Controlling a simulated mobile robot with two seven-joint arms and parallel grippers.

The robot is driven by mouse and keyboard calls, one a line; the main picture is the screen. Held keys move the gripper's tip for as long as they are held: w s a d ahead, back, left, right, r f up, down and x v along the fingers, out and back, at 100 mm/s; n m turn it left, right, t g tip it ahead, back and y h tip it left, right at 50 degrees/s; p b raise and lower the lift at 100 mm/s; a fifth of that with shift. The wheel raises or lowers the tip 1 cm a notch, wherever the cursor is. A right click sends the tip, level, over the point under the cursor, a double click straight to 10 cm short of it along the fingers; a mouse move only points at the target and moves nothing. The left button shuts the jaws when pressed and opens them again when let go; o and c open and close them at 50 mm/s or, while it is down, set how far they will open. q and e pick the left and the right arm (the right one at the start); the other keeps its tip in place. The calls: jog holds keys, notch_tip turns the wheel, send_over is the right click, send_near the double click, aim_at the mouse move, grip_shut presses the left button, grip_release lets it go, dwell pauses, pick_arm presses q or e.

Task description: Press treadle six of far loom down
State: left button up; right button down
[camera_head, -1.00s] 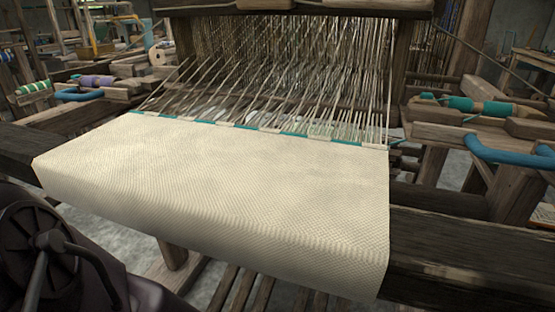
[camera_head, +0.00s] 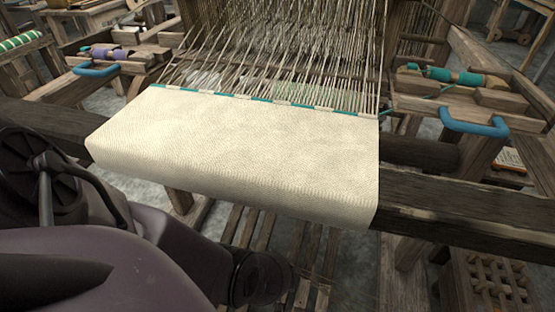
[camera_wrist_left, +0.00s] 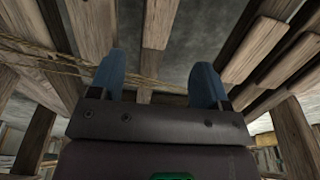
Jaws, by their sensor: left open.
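Several wooden treadles (camera_head: 262,235) show as narrow slats below the loom's cloth beam in the head view. My left arm covers part of them, and I cannot tell which is treadle six. In the left wrist view, several wooden slats (camera_wrist_left: 160,22) run away above and beyond my left gripper (camera_wrist_left: 158,80). Its two blue fingers are apart with nothing between them. No contact with a slat is clear. My left arm reaches in from the lower left of the head view towards the space under the cloth; its gripper is hidden there. My right gripper is not in view.
Cream cloth (camera_head: 240,140) covers the front beam (camera_head: 460,205), with warp threads (camera_head: 290,50) behind. Blue-handled wooden parts (camera_head: 473,124) stand at both sides. A stool with a woven top (camera_head: 497,285) is at the lower right. A cord (camera_wrist_left: 60,62) crosses the left wrist view.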

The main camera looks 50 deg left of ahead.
pick_arm(q)
jog(key=shift+s+r, duration=0.15)
jog(key=shift+r, duration=0.15)
